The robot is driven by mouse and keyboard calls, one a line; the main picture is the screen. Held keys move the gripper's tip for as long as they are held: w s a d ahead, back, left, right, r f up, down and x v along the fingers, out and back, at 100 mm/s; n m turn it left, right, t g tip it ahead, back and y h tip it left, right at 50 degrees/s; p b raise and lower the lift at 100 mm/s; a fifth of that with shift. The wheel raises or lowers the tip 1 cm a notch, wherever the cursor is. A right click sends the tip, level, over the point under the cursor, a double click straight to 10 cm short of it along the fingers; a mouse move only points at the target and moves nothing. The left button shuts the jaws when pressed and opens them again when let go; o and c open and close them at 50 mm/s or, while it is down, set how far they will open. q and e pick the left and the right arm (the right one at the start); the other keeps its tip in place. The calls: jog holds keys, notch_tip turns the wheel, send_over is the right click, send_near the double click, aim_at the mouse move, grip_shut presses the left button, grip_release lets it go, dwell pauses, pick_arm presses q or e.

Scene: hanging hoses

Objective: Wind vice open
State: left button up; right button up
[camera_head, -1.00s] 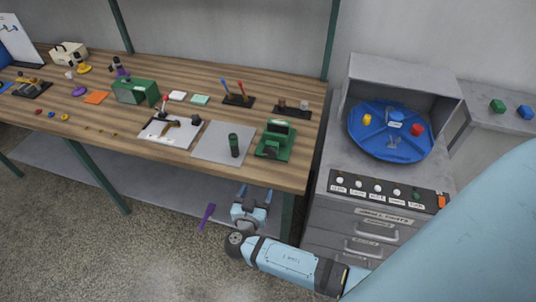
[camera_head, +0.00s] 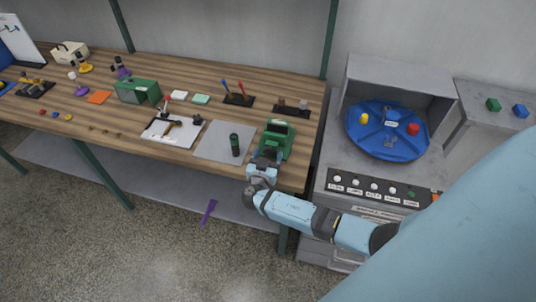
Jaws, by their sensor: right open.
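The green vice (camera_head: 277,137) stands on the wooden workbench near its right front corner. My right gripper (camera_head: 267,157) is at the front of the vice, close against its lower front. Its jaws are open. The gripper covers the vice's front, so its handle is hidden, and I cannot tell whether the fingers touch it. My left gripper is not in view.
A grey mat (camera_head: 212,140) with a dark green cylinder (camera_head: 235,145) lies left of the vice. A grey cabinet with a blue round tray (camera_head: 387,148) stands to the right. A purple piece (camera_head: 208,212) lies low, below the bench.

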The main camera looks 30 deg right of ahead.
jog(key=c, duration=0.9)
jog(key=shift+f+n+b, duration=0.1)
jog(key=shift+n+b, duration=0.2)
jog(key=shift+b, duration=0.05)
